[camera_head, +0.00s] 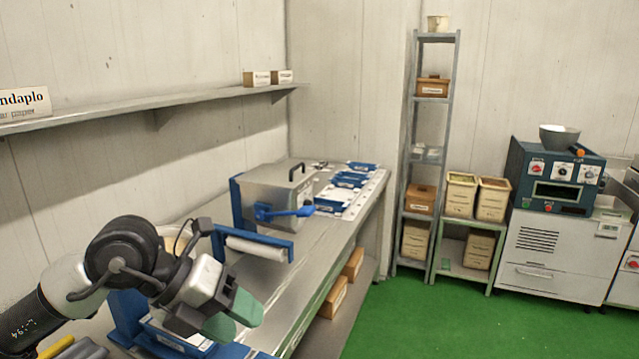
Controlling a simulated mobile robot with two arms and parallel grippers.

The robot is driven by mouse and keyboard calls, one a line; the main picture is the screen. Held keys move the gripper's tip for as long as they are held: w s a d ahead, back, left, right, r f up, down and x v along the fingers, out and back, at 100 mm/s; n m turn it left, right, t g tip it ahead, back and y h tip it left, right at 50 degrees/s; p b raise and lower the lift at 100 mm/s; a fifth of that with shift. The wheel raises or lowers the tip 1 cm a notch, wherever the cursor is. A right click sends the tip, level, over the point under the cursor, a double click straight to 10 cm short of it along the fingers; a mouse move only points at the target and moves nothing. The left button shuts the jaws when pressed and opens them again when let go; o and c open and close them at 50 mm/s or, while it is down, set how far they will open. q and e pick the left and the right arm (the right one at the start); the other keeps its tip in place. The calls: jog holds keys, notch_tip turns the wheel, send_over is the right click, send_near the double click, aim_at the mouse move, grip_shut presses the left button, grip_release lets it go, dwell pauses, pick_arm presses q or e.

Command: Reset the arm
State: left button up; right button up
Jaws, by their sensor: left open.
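My left arm comes in from the lower left, bent over the near end of the steel bench (300,290). My left gripper (234,318) has green fingertips that stand apart. It is open, with nothing seen between the fingers. It hangs above or in front of a blue-framed thing at the near end of the bench; I cannot tell whether they touch. My right gripper is not in view.
A steel box machine (273,195) with a blue lever and a white roller (256,248) stand on the bench. Blue trays (350,180) lie behind. A wall shelf (150,105) runs above. A rack (408,150) stands beyond. Green floor (450,315) is clear at right.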

pick_arm(q)
jog(key=s+d+r+g+h, duration=0.2)
jog(key=s+d+r+h, duration=0.2)
jog(key=d+h, duration=0.55)
jog(key=w+a+f+n+t+y, duration=0.3)
jog(key=a+n+t+y, duration=0.2)
jog(key=n+t, duration=0.7)
jog(key=w+a+f+n+t+y, duration=0.25)
jog(key=a+n+t+y, duration=0.3)
jog(key=n+t, duration=0.7)
jog(key=s+a+f+n+g+y, duration=0.1)
jog(key=a+f+n+g+y, duration=0.2)
jog(key=f+n, duration=0.15)
jog(key=s+a+f+n+g+y, duration=0.1)
jog(key=a+f+n+g+y, duration=0.25)
jog(key=f, duration=0.25)
jog(key=s+a+f+n+g, duration=0.2)
jog(key=s+f+g, duration=1.2)
jog(key=s+f, duration=0.5)
notch_tip(320, 180, down, 25)
jog(key=s+g, duration=0.1)
jog(key=s, duration=0.1)
jog(key=s+a+f+g, duration=0.1)
jog(key=s+a+f, duration=0.1)
jog(key=s+f, duration=1.4)
jog(key=shift+a+f+g+y, duration=0.3)
jog(key=shift+a+y, duration=0.05)
jog(key=shift+y, duration=0.1)
